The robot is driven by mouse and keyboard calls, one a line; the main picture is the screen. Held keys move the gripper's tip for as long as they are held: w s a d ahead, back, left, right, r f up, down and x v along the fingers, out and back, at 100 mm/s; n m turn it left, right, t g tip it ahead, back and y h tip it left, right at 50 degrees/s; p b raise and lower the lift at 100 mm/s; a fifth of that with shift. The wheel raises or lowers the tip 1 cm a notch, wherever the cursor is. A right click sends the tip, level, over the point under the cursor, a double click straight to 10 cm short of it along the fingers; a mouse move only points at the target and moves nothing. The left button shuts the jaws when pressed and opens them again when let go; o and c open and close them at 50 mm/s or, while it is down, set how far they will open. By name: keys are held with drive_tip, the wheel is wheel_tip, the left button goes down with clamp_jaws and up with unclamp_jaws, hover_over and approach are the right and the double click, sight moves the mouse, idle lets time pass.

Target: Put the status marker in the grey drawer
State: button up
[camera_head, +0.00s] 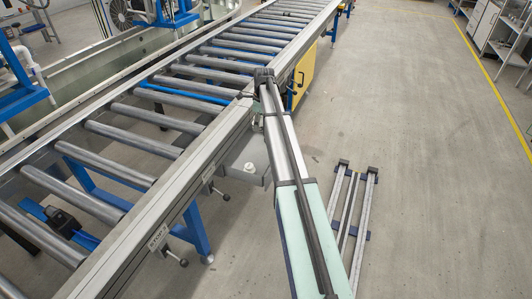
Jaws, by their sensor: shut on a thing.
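A long pale-green and grey arm, which appears to be mine, reaches up from the bottom middle. Its dark far end, apparently my gripper (264,76), is over or beside the near side rail of the roller conveyor. It is small and seen from behind. It looks shut, but its fingertips and whatever lies between them cannot be made out. I cannot pick out the status marker.
The roller conveyor (150,116) runs diagonally from lower left to upper middle, with clamp knobs along its side rail. A yellow panel (304,76) stands beneath its far part. Metal rails (348,205) lie on the floor at right. The floor beyond is clear; shelving (498,28) stands upper right.

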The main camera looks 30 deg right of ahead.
sight(259, 161)
drive_tip(key=f+b, duration=0.2)
drive_tip(key=f, duration=1.8)
drive_tip(key=shift+d, duration=0.2)
drive_tip(key=o, duration=1.2)
drive_tip(key=shift+f, duration=0.15)
wheel_tip(259, 161, up, 12)
drive_tip(key=d+p, duration=0.1)
drive_tip(key=shift+s+d, duration=0.15)
drive_tip(key=shift+s, duration=0.25)
